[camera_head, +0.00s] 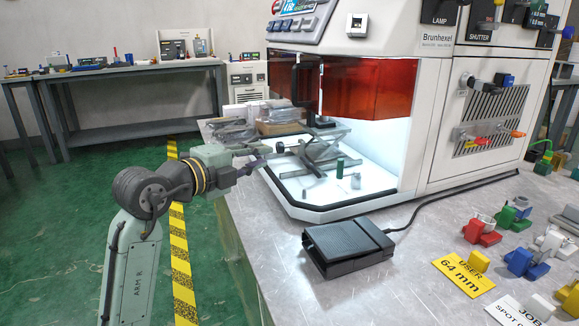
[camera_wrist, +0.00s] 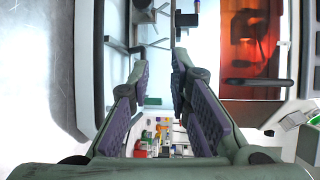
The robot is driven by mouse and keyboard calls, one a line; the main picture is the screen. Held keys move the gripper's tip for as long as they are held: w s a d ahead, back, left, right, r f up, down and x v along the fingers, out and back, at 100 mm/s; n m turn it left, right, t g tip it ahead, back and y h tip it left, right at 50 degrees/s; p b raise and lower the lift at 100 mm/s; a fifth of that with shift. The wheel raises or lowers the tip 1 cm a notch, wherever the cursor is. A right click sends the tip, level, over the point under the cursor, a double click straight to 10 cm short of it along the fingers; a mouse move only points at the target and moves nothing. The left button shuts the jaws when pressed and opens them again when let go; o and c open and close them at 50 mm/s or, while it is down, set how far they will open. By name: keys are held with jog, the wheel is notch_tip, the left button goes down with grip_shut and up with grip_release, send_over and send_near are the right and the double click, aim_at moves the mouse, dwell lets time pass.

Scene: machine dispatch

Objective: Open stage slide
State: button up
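The stage slide appears to be the grey metal crossed-bar assembly (camera_head: 318,152) inside the machine's lit white chamber. Grey bars and round fittings (camera_wrist: 145,18) also show at the top of the wrist view. How far the slide is extended cannot be told. My gripper (camera_head: 265,160) is at the chamber's left opening, close to the left end of the assembly. In the wrist view my gripper (camera_wrist: 160,68) has its purple-padded fingers apart with no object clearly held between them. Contact with the bars cannot be told.
Orange-red shields (camera_head: 367,88) cover the chamber's upper part. A dark green cylinder (camera_head: 340,168) stands on the white floor. A black foot pedal (camera_head: 347,247) lies on the bench before the machine. Coloured blocks and a yellow "USER 64 mm" card (camera_head: 462,275) are at right.

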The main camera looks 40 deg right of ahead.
aim_at(304, 162)
jog(key=shift+m+g+y, duration=0.3)
jog(key=shift+m+g, duration=0.6)
jog(key=s+x, duration=0.1)
jog(key=x, duration=0.3)
jog(key=f+p+x, duration=0.1)
jog(key=x, duration=0.4)
jog(key=s+f+x, duration=0.1)
jog(key=x, duration=0.3)
jog(key=shift+s+d+p, duration=0.2)
jog(key=shift+s+p, duration=0.1)
jog(key=shift+s, duration=0.05)
jog(key=shift+c, duration=0.6)
grip_shut()
